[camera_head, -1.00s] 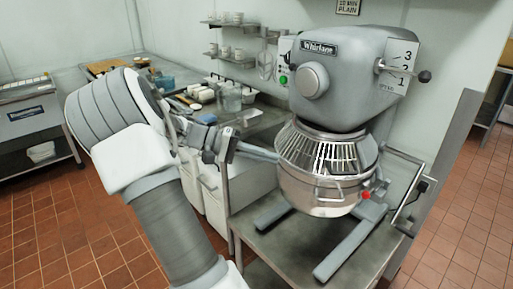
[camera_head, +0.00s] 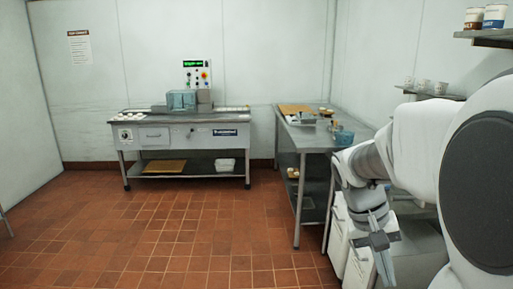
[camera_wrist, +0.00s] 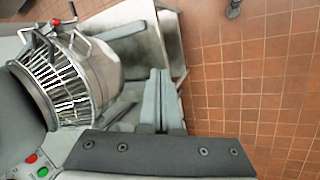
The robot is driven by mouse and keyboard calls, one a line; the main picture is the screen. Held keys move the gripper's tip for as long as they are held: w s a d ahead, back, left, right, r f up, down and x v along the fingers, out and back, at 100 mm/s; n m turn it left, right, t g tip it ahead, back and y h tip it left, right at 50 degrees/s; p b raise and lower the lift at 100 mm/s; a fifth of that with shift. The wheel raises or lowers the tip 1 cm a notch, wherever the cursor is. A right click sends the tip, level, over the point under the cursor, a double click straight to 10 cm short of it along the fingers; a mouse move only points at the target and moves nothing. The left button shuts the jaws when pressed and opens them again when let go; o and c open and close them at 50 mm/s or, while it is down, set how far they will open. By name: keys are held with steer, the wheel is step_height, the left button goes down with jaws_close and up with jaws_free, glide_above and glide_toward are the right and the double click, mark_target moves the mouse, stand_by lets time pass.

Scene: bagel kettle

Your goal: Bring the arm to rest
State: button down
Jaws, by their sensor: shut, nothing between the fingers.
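My arm shows at the right of the head view, bent, with its white and grey links close to the camera. My gripper (camera_head: 386,270) hangs low there, pointing down beside the white bins. In the wrist view my gripper (camera_wrist: 158,76) has its two grey fingers together, with nothing between them. The mixer (camera_wrist: 88,72) with its wire bowl guard (camera_wrist: 58,80) lies to the left of the fingers in the wrist view. The fingers overlap part of the mixer's stand in that picture, and I cannot tell the gap.
A steel side table (camera_head: 300,137) with a board and small containers stands left of my arm. White bins (camera_head: 341,235) are close to the gripper. A machine bench (camera_head: 180,140) stands at the back wall. The tiled floor (camera_head: 170,235) at left is clear.

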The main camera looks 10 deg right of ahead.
steer(key=s+a+r+n+t+y, duration=0.1)
steer(key=a+n+t, duration=0.1)
steer(key=a, duration=0.4)
steer(key=s+a+r+n+t+y, duration=0.1)
steer(key=s+a+r+n+t, duration=0.1)
steer(key=a, duration=0.4)
steer(key=s+a+r+n+t+y+p, duration=0.1)
steer(key=a+r+t, duration=0.1)
steer(key=a+t, duration=0.2)
steer(key=a, duration=0.2)
steer(key=shift+s+a+r+n+y, duration=0.15)
steer(key=shift+s+a+n+y, duration=0.15)
steer(key=shift+a+n+y, duration=0.1)
steer(key=shift+d, duration=0.15)
